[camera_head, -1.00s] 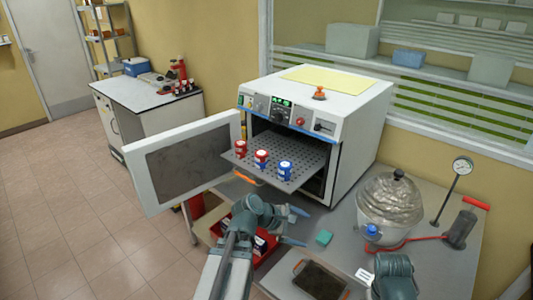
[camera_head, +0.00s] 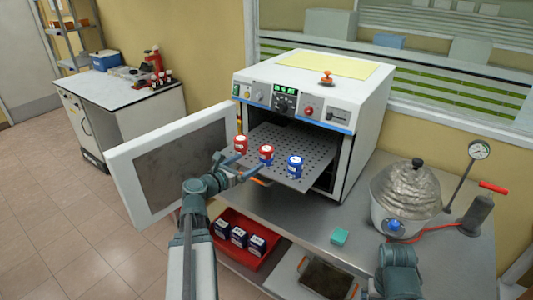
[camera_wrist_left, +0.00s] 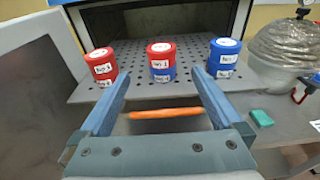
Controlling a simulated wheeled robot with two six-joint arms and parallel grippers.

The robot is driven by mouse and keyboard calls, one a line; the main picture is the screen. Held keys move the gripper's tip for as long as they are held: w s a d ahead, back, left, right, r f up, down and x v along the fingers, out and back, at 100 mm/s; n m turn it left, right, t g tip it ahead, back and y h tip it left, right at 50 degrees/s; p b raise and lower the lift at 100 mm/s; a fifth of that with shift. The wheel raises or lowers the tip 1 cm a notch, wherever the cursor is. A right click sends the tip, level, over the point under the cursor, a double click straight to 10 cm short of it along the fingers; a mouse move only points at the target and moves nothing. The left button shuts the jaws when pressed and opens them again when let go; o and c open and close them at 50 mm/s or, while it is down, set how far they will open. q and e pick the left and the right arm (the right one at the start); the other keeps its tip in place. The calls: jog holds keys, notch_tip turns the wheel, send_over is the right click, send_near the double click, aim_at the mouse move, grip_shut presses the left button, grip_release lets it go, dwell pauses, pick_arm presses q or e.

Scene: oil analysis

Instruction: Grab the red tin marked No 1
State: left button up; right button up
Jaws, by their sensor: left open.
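Tins stand in three spots on the perforated oven shelf (camera_head: 300,135), some stacked two high. On the left is a red pair (camera_head: 241,145), also in the left wrist view (camera_wrist_left: 101,62). In the middle a red tin (camera_wrist_left: 161,56) sits on a blue one (camera_wrist_left: 163,76); the red one also shows in the head view (camera_head: 266,150). On the right is a blue pair (camera_wrist_left: 223,60). The middle red tin's label seems to read No 1; other labels are hard to read. My left gripper (camera_head: 241,163) is open and empty, its fingers (camera_wrist_left: 158,85) pointing at the middle stack, short of it.
The oven door (camera_head: 172,165) stands open to the left of my left arm. A red bin (camera_head: 242,256) with boxes is below.

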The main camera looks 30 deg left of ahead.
aim_at(262, 153)
pick_arm(q)
jog(key=w, duration=0.3)
jog(key=w+f, duration=0.1)
jog(key=w, duration=0.1)
jog(key=shift+d, duration=0.15)
jog(key=shift+w+d+b, duration=0.1)
jog(key=shift+w+b, duration=0.2)
jog(key=shift+w, duration=0.2)
jog(key=shift+w, duration=0.1)
jog(key=w, duration=0.5)
jog(key=shift+d+f+b, duration=0.3)
jog(key=shift+s, duration=0.1)
jog(key=c, duration=1.4)
jog(key=shift+r, duration=0.15)
jog(key=shift+c, duration=0.2)
